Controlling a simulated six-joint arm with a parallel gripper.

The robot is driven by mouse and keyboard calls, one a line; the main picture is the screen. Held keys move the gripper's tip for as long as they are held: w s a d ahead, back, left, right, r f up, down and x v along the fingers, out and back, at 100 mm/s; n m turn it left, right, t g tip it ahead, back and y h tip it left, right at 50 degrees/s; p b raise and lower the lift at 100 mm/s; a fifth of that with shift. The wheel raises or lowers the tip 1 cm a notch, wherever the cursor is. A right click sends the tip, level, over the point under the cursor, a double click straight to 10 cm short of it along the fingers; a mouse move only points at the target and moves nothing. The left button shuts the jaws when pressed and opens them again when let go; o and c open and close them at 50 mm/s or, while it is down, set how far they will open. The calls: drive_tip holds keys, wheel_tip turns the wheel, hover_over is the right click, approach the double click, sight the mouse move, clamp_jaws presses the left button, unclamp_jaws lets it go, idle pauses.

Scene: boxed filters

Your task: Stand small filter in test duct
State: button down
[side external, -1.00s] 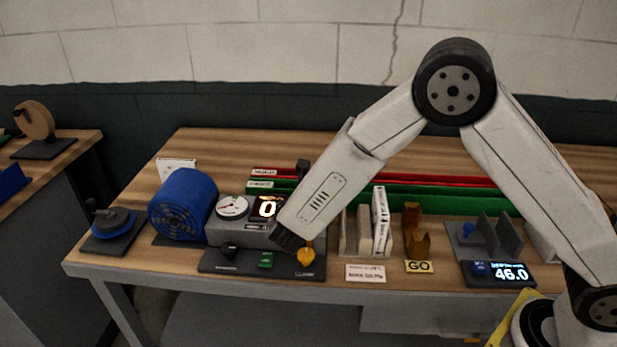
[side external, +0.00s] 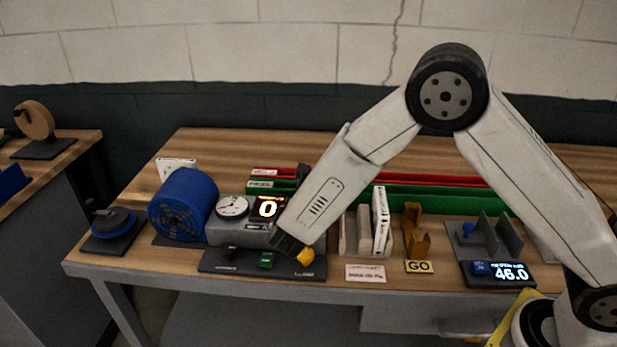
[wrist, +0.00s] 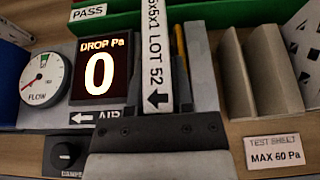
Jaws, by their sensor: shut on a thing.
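The small filter (wrist: 154,55) shows in the wrist view as a narrow white edge with a "LOT 52" label and an arrow pointing left. My gripper (wrist: 160,122) is shut on it. The filter is upright in the picture, between the drop display and a grey wall of the test duct (wrist: 205,65). I cannot tell how deep it sits in the slot. In the side view my gripper (side external: 289,243) points down at the right end of the grey duct (side external: 222,233), and my arm hides the held filter.
A blue blower (side external: 182,203) stands left of the duct. A yellow knob (side external: 305,256) is close to my gripper. A rack with a white filter (side external: 380,220), a GO gauge (side external: 416,235) and a scale reading 46.0 (side external: 500,272) stand right.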

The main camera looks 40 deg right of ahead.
drive_tip(key=shift+f, duration=0.6)
drive_tip(key=shift+c, duration=2.1)
unclamp_jaws()
drive_tip(key=shift+v, duration=3.9)
drive_tip(key=s+d+m+g+y, duration=0.3)
drive_tip(key=s+d+m, duration=0.3)
drive_tip(key=m, duration=0.7)
drive_tip(key=s+d+m+g+y, duration=0.3)
drive_tip(key=s+d+m+y, duration=0.3)
drive_tip(key=s+m, duration=0.5)
drive_tip(key=m, duration=0.3)
drive_tip(key=shift+s+d+r+g, duration=0.25)
drive_tip(key=shift+d+r+g, duration=0.05)
drive_tip(key=shift+g, duration=0.1)
